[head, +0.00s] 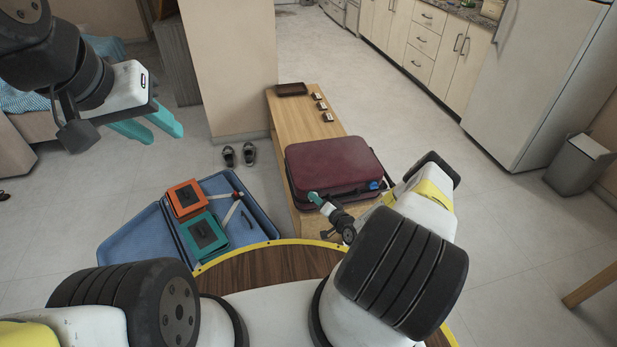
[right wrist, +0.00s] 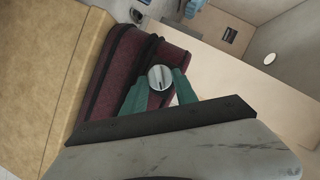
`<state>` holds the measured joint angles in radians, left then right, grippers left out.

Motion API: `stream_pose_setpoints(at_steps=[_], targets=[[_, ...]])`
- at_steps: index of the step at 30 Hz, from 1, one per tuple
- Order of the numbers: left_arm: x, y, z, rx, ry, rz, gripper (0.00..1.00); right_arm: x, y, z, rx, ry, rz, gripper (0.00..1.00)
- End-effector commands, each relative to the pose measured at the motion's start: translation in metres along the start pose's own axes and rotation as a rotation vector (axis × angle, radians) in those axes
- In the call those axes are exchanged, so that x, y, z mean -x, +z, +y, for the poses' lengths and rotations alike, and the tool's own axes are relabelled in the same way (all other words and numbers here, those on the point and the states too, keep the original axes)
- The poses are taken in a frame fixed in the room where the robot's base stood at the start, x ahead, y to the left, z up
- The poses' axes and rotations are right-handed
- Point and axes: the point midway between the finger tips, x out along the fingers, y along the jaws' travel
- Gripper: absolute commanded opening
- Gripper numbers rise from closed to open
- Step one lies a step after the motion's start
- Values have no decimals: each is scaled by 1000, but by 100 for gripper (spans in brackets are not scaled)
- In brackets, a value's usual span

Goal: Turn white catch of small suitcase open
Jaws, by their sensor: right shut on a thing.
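The small dark red suitcase (head: 335,163) lies on the wooden bench; it also shows in the right wrist view (right wrist: 112,75). In that view its round white catch (right wrist: 160,76), with a slot line across its face, sits between the green fingertips of my right gripper (right wrist: 159,88), which is shut on it. In the head view my right gripper (head: 315,199) is at the suitcase's front side, and the catch is hidden there. My left gripper (head: 150,125) is in the air at the upper left, its fingers apart and empty.
The wooden bench (head: 293,115) holds a dark tray (head: 291,89) and several small blocks. A blue part (head: 375,185) shows on the suitcase's front right. An open blue suitcase (head: 140,238) with orange and teal items lies on the floor at left. Shoes (head: 229,156) stand near the pillar.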

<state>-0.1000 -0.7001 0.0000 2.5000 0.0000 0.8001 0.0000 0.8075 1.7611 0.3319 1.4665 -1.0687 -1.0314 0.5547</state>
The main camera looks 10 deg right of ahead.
Motion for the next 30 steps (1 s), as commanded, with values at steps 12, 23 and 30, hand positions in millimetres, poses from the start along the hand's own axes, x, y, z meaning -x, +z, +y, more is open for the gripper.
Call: stream_pose_setpoints(at_steps=[12,23,30], targets=[[0,0,0,0,0,0,36,0,2,-4,256,105,-5,0],[0,0,0,0,0,0,36,-1,5,-8,564,232,-7,0],[0,0,0,0,0,0,36,-1,5,-8,725,299,-6,0]])
